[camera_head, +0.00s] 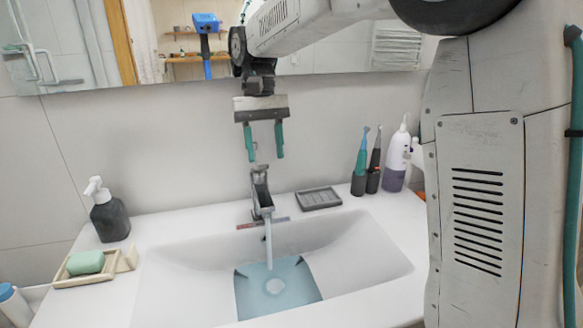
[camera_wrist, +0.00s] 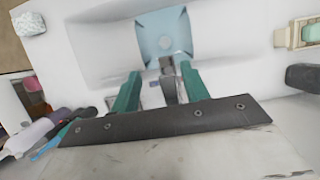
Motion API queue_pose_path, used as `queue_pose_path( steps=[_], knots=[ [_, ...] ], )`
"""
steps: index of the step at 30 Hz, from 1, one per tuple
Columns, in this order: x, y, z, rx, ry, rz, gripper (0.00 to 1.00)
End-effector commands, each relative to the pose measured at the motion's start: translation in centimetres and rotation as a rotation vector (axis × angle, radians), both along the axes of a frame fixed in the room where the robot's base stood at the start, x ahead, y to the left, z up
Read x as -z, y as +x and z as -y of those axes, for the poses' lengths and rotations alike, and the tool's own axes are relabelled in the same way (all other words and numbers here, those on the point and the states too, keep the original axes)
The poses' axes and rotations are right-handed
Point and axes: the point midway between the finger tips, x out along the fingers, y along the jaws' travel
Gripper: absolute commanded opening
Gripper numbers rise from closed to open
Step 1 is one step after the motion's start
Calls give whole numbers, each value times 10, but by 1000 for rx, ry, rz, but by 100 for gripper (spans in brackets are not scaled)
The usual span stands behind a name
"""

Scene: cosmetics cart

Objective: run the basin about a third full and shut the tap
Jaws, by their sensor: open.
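The white basin (camera_head: 350,262) holds a pool of pale blue water (camera_head: 290,285) at its bottom, which also shows in the wrist view (camera_wrist: 165,32). The tap (camera_head: 261,192) stands at the back edge of the basin, and a stream of water (camera_head: 268,245) runs from its spout into the pool. My gripper (camera_head: 265,155) is open and empty above the tap, with its two green fingers pointing down. In the wrist view the tap (camera_wrist: 170,88) lies between the fingers (camera_wrist: 160,90). I cannot tell whether the fingers touch it.
A grey soap dish (camera_head: 318,198) lies right of the tap, with toothbrushes in dark holders (camera_head: 366,182) and a white and purple bottle (camera_head: 397,165) farther right. A dark soap dispenser (camera_head: 109,218) and green soap (camera_head: 86,262) on a tray stand left. A mirror hangs behind.

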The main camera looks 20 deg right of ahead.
Motion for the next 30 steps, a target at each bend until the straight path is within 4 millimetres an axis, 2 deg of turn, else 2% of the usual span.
queue_pose_path(
  steps=[9, 15, 21, 30],
  knots=[
    [-8, -73, 6, 0, 0, 2, 45],
    [-10, -112, 9, 0, 0, 2, 45],
    [-12, -132, 10, 0, 0, 0, 45],
    [-12, -136, 10, 0, 0, 0, 45]
  ],
)
